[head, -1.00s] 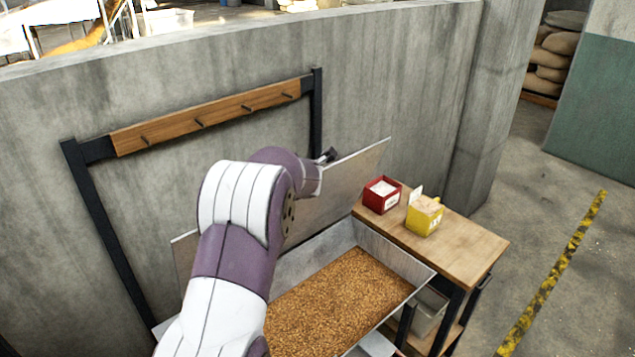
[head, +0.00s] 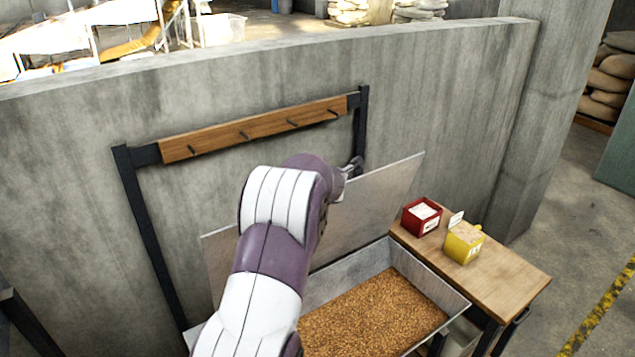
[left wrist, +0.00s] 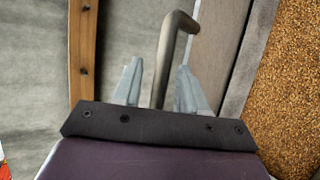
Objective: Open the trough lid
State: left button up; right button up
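The trough lid (head: 385,190) is a flat grey metal panel. It stands raised and steeply tilted at the wall side of the trough (head: 452,300), which is open and holds brown grain (head: 375,315). My left gripper (head: 352,168) is at the upper part of the lid, partly hidden by my arm in the head view. In the left wrist view the left gripper (left wrist: 158,85) has its fingers apart on both sides of the lid's bent bar handle (left wrist: 168,55), with gaps visible beside the bar. My right gripper is not in view.
A wooden rack with pegs (head: 265,127) stands against the concrete wall (head: 440,90) behind the lid. A wooden table (head: 510,280) right of the trough carries a red box (head: 421,217) and a yellow box (head: 464,242). Open floor lies at the far right.

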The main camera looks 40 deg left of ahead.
pick_arm(q)
jog(key=v, duration=1.2)
jog(key=shift+s+d+b, duration=0.2)
jog(key=shift+s+b, duration=0.05)
jog(key=shift+b, duration=0.2)
jog(key=shift+r, duration=0.1)
